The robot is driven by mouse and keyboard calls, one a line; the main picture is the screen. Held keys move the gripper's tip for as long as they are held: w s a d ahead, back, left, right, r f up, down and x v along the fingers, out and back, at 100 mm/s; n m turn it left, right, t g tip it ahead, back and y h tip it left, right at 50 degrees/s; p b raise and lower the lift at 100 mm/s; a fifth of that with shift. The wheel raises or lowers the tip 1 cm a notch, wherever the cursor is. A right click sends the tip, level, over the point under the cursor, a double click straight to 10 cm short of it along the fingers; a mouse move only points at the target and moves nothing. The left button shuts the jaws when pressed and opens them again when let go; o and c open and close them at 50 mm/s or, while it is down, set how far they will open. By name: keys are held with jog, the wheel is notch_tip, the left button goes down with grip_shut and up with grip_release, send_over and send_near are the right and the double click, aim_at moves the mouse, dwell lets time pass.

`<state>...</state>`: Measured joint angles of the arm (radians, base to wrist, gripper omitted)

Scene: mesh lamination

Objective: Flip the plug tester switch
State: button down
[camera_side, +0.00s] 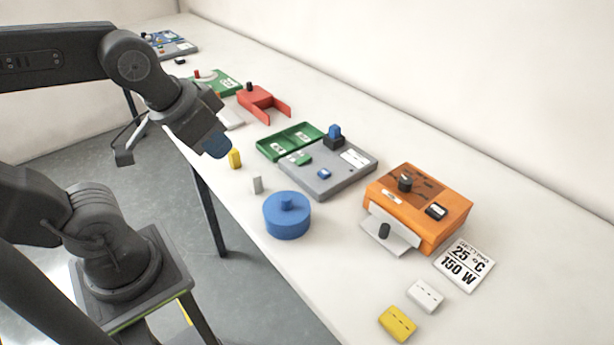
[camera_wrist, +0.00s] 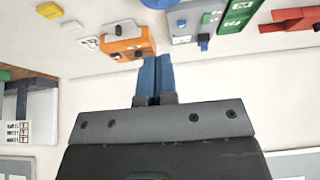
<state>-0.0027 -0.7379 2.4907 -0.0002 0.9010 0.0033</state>
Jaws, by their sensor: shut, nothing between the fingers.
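A grey box (camera_side: 322,189) stands mid-table with a blue-topped black block (camera_side: 334,135) at its back edge, a small blue piece (camera_side: 324,174) and a green piece (camera_side: 303,159) on top. No label readable here tells me for sure that it is the plug tester. The grey box also shows at the top of the wrist view (camera_wrist: 184,39). My gripper (camera_side: 216,147) is raised, left of the grey box and apart from everything. Its blue fingers (camera_wrist: 156,80) are shut together and empty in the wrist view. Switch positions are too small to tell.
A green tray (camera_side: 292,133) adjoins the grey box. An orange box (camera_side: 424,199) with a black knob, a round blue lid (camera_side: 287,219), a red bracket (camera_side: 262,103), a yellow peg (camera_side: 235,159) and a grey peg (camera_side: 257,185) stand around. The table's front edge runs below my gripper.

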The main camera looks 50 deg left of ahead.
jog(key=w+a+r+g, duration=0.1)
jog(key=w+a+r, duration=0.1)
jog(key=w, duration=0.5)
jog(key=g, duration=0.3)
send_over(308, 156)
jog(key=s, duration=0.2)
notch_tip(308, 156, down, 9)
jog(key=f, duration=0.4)
jog(key=w+f, duration=0.1)
jog(key=f, duration=0.8)
jog(key=shift+w, duration=0.3)
jog(key=shift+f, duration=0.45)
